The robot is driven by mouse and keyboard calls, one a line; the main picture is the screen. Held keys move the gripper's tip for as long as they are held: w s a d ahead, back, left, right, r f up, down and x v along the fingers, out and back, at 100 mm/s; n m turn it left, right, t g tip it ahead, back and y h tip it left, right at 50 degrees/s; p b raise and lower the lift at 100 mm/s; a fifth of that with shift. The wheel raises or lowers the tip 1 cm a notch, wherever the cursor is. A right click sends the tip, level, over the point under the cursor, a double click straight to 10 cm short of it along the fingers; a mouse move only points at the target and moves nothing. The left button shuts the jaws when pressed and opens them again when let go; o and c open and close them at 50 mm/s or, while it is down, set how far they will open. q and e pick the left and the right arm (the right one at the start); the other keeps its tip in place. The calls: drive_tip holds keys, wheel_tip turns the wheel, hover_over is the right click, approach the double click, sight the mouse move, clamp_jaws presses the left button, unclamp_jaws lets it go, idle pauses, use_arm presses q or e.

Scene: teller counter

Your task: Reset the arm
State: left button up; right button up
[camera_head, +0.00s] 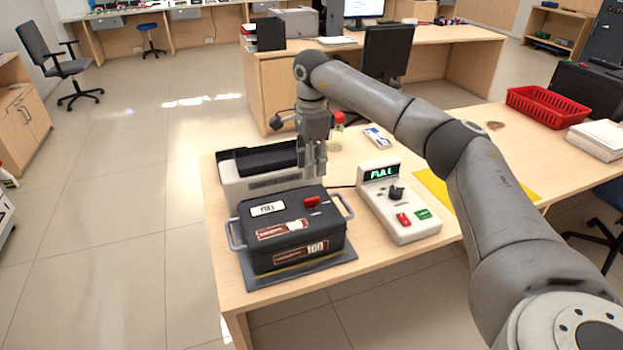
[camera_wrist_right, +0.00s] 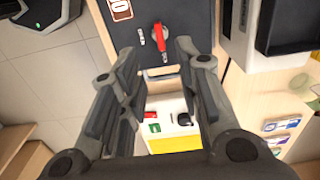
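My right arm reaches in from the lower right of the head view. Its gripper (camera_head: 319,165) points down above the rear edge of a black cash box and beside a grey-white machine. In the right wrist view the two fingers of this gripper (camera_wrist_right: 160,85) stand wide apart with nothing between them. The black box (camera_head: 295,235) has side handles, a red latch and a label reading "FULL". Its lid and red latch (camera_wrist_right: 159,37) also show in the wrist view. My left gripper does not show.
The grey-white machine (camera_head: 236,186) stands behind the box. A control unit (camera_head: 405,217) with a "FULL" display, knob and red and green buttons stands to the right. A red basket (camera_head: 548,108) and white papers (camera_head: 599,139) lie further right.

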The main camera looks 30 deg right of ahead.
drive_tip(key=shift+r, duration=0.65)
